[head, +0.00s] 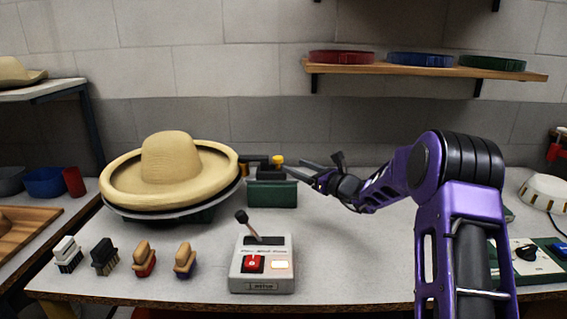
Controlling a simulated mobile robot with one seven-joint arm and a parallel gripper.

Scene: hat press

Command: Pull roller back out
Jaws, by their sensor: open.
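A roller (254,159) with a dark body and a yellow end sits on a green block (271,194) at the right side of the hat. Its left end meets the brim of a tan wide-brimmed hat (168,165), and whether it touches the brim is unclear. The hat rests on a round grey plate (150,214). My gripper (297,167) is open, just right of the roller's yellow end, with its fingers pointing left. Nothing shows between the fingers.
A control box (262,264) with a lever, a red switch and a lit button stands in front. Several brushes (145,259) line the front left. A shelf (425,69) with coloured bands hangs at upper right. The table between the control box and my arm is clear.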

